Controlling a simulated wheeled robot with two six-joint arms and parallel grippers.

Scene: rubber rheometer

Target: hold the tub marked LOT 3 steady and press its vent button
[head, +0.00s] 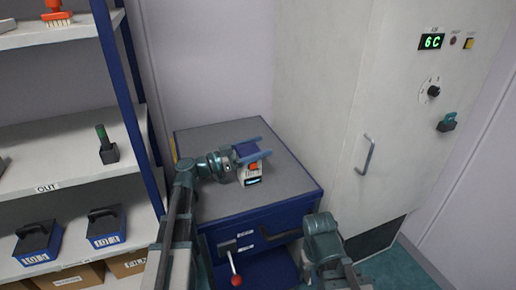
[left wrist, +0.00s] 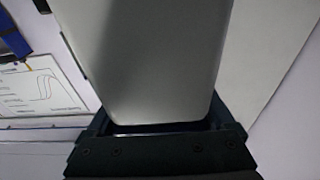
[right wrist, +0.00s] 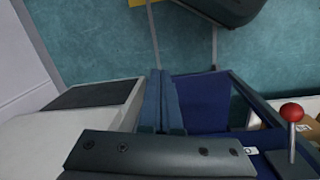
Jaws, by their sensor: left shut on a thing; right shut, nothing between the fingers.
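A small white tub (head: 250,178) with an orange-red button (head: 253,168) and a dark front panel is on the grey top of the blue cabinet. Its marking is too small to read. My left gripper (head: 250,151) is shut on it from the left and back, its blue fingers along the tub's sides. In the left wrist view, the tub's pale wall (left wrist: 145,60) fills the space between the fingers. My right gripper (right wrist: 163,100) is shut and empty, in front of the cabinet and apart from the tub. Its fingertips are not clear in the head view.
The blue cabinet (head: 265,215) has a red-knobbed lever (head: 236,281) on its front. A tall pale machine (head: 320,100) with a door handle stands right of it. A shelf (head: 75,150) on the left holds blue boxes with black handles. Teal floor (right wrist: 100,40) is open below.

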